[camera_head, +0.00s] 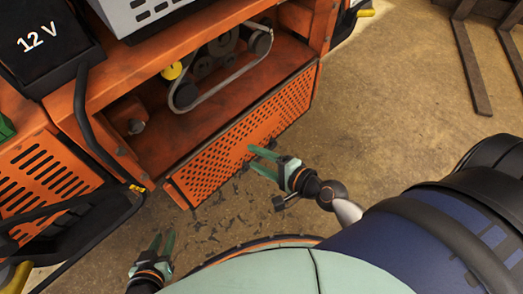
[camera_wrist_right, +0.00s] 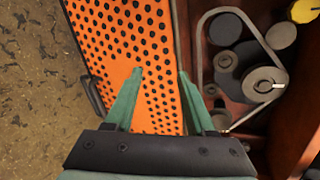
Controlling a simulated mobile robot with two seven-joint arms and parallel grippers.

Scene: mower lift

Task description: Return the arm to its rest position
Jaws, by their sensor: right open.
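My right gripper (camera_head: 261,160) is open and empty, in front of the orange perforated panel (camera_head: 245,135) in the head view. Its two green fingers also show in the right wrist view (camera_wrist_right: 160,75), with the panel (camera_wrist_right: 120,30) beyond and between them. I see nothing held between them; whether a fingertip touches the panel, I cannot tell. My left gripper (camera_head: 162,243) is at the lower left of the head view, with its green fingers apart and pointing up, empty. Most of my left arm is hidden.
The orange machine holds a belt (camera_head: 225,75) and pulleys in an open bay behind the panel. A black 12 V battery (camera_head: 45,45) sits at upper left. A black cable or bar (camera_head: 90,135) hangs at left. Dark forks (camera_head: 470,65) lie at upper right; the floor (camera_head: 400,110) between is clear.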

